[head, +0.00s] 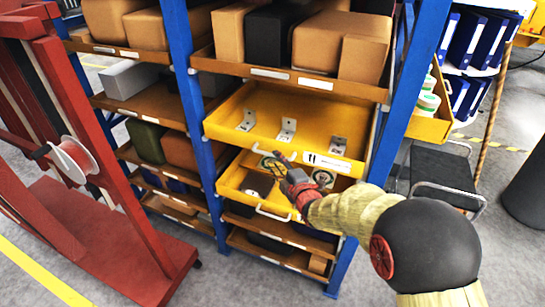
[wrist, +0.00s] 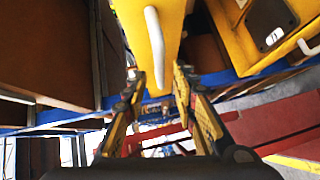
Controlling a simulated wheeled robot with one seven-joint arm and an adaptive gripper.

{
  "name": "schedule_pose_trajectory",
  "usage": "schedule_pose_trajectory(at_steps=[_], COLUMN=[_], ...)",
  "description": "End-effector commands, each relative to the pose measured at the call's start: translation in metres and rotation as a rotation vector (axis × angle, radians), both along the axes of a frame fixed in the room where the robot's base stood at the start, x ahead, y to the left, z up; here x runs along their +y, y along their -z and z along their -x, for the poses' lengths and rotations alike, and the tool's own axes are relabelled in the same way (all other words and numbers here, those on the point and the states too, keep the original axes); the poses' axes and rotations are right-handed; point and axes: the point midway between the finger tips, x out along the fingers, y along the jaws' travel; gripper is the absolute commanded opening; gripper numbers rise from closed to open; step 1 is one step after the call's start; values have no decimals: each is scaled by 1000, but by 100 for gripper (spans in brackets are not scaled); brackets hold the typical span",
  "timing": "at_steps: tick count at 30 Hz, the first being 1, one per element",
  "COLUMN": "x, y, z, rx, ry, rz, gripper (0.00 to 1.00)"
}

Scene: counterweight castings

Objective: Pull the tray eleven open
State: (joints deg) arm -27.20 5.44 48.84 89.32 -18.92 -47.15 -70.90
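A yellow tray (head: 252,131) with three metal brackets (head: 287,129) sits in the rack, its inside showing. Its front has a white handle (head: 285,156) and a white label (head: 326,162) with dark marks too small to read surely. My gripper (head: 277,168) is at this tray's front, by the handle. In the wrist view my gripper (wrist: 160,82) has its fingers apart, with the white handle (wrist: 156,45) lined up in the gap between them. I see no finger closed on it; contact cannot be told.
A lower yellow tray (head: 233,193) with its own handle (head: 272,213) juts out just below. Blue rack posts (head: 196,110) stand at the sides. A red frame (head: 110,232) stands at the left, a black step stool (head: 440,172) at the right.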

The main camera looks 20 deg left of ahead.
Motion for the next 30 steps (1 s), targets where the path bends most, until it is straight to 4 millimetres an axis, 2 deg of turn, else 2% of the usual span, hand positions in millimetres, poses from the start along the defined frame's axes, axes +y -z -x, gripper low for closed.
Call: schedule_pose_trajectory(at_steps=[3, 9, 20, 30], x=[13, 26, 29, 29], y=[6, 8, 7, 7], z=[-14, -29, -34, -33], rx=[2, 3, 3, 3], ry=[-1, 0, 0, 0], rz=[0, 1, 0, 0], gripper=[28, 28, 28, 9])
